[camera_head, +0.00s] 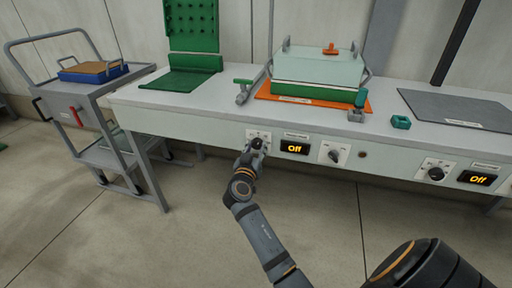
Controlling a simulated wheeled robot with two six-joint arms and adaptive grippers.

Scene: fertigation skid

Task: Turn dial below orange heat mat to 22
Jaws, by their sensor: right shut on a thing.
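The orange heat mat (367,105) lies on the bench top, with a pale green lidded box standing on it. On the bench front below it is a display (295,147) reading "Off". Left of the display is a dial plate (250,134); its black knob is mostly hidden by my right gripper (257,145). My right gripper is shut on that knob, its arm reaching up from below. My left gripper is not in view.
A grey mat (460,109) lies on the right of the bench, with another dial (436,173) and an "Off" display (477,178) below it. A green rack (194,80) stands at the left. A grey cart (85,88) is beside the bench. The floor in front is clear.

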